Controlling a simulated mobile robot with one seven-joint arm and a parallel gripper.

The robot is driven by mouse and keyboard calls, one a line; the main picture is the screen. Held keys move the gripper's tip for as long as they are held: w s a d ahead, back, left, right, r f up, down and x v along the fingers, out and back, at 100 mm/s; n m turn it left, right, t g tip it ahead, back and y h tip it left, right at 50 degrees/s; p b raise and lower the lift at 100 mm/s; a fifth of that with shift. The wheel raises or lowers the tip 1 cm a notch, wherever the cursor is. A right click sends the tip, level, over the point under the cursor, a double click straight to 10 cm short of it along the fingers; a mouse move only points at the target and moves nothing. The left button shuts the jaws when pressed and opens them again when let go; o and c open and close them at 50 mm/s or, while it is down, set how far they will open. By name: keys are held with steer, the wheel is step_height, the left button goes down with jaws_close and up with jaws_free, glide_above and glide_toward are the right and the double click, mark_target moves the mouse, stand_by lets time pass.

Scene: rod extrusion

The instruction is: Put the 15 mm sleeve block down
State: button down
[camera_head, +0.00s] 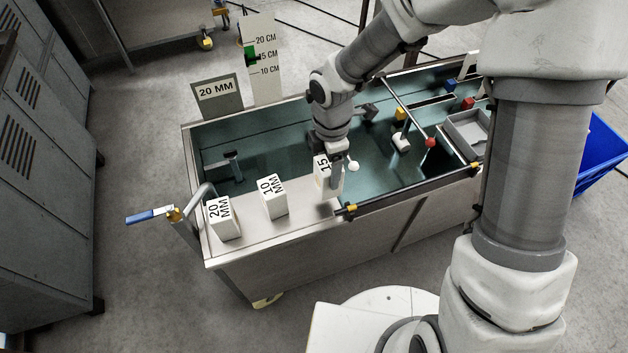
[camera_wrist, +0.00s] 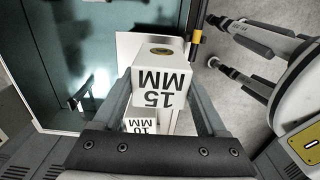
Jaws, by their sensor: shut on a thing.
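The 15 mm sleeve block (camera_head: 323,170) is a white block with black "15" lettering. In the wrist view the same block (camera_wrist: 160,88) reads "15 MM" and sits between the two fingers. My gripper (camera_head: 338,168) is shut on it, over the near rim of the bench. In the wrist view my gripper (camera_wrist: 160,95) has a finger on each side of the block. I cannot tell whether the block's underside touches the rim. The block's lower part is partly hidden by a finger in the head view.
A 10 MM block (camera_head: 273,196) and a 20 MM block (camera_head: 223,217) stand on the near rim (camera_head: 262,235) to the left. A lever with a blue handle (camera_head: 150,215) sticks out at the left corner. A rod with a red knob (camera_head: 430,142) lies to the right. A "20 MM" sign (camera_head: 217,93) stands behind.

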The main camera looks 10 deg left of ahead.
mark_target(316, 178)
steer(key=a, duration=0.1)
steer(key=f, duration=0.1)
steer(key=a, duration=0.1)
steer(key=shift+w+a+f, duration=0.25)
steer(key=shift+a+f, duration=0.1)
steer(key=shift+f+b, duration=0.6)
steer(key=shift+f, duration=1.35)
steer(key=shift+f, duration=0.1)
jaws_free()
step_height(316, 178, up, 12)
steer(key=p, duration=0.2)
steer(key=shift+p, duration=0.3)
steer(key=shift+r, duration=0.2)
